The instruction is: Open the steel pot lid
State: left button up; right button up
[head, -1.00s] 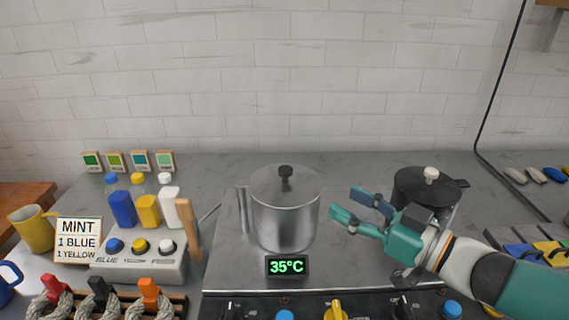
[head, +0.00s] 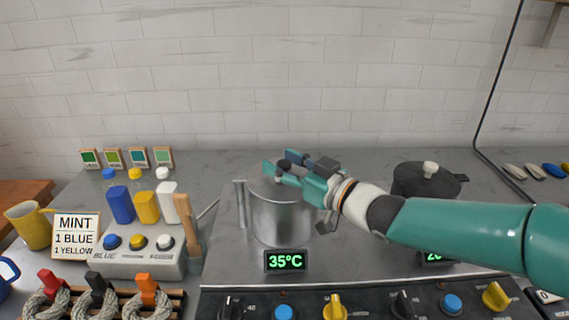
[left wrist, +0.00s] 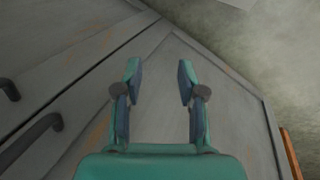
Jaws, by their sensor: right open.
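The steel pot (head: 278,222) stands on the grey worktop behind a display reading 35°C. Its steel lid (head: 261,188) is on the pot, partly hidden by my right gripper. The dark lid knob (head: 283,165) shows between the fingers of my right gripper (head: 280,162). That gripper is open, with its fingers on either side of the knob; I cannot tell whether they touch it. My left gripper (left wrist: 158,64) is open and empty in the left wrist view, over grey panels with dark handles. It is not in the head view.
A black pot (head: 424,180) with a pale knob stands to the right, behind my right arm. Blue, yellow and white bottles (head: 147,210), a MINT sign (head: 76,236) and a wooden-handled tool (head: 187,226) are at left. Knobs line the front panel (head: 375,302).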

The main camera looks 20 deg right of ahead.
grip_shut()
dwell(0.3)
